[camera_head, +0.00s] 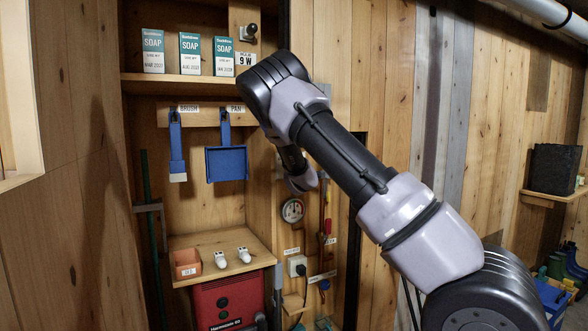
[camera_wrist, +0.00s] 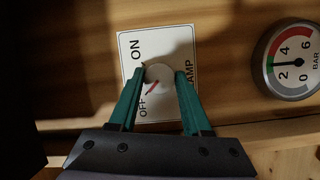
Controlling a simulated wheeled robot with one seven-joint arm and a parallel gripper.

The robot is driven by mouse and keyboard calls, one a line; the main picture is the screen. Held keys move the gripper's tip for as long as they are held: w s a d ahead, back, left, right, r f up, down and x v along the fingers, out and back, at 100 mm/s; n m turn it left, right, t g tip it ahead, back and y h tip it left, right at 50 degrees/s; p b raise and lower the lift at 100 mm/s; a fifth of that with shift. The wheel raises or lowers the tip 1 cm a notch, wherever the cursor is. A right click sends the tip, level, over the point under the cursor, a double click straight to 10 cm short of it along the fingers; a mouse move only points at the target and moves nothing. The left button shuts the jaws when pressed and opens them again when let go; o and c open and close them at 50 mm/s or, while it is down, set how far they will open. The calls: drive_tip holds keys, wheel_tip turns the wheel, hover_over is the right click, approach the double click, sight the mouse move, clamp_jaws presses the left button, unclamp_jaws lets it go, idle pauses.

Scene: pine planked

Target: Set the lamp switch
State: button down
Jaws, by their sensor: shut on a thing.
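The lamp switch is a round white knob (camera_wrist: 161,78) on a white plate (camera_wrist: 182,42) lettered ON, OFF and LAMP, seen turned sideways in the wrist view. A red line on the knob slants down and left, with its outer end toward OFF. My gripper (camera_wrist: 160,74) has its two green fingers on either side of the knob and is shut on it. In the head view my arm reaches to the wall, and I cannot make out the fingers or the switch plate there.
A pressure gauge (camera_wrist: 292,62) is on the wall right of the plate, and it also shows in the head view (camera_head: 292,210). A blue dustpan (camera_head: 227,163) and brush (camera_head: 177,155) hang to the left. A shelf with soap boxes (camera_head: 190,54) is above.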

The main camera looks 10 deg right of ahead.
idle(0.3)
drive_tip(key=shift+c, duration=1.8)
unclamp_jaws()
drive_tip(key=s, duration=1)
drive_tip(key=shift+s+a, duration=0.4)
drive_tip(key=shift+r, duration=0.1)
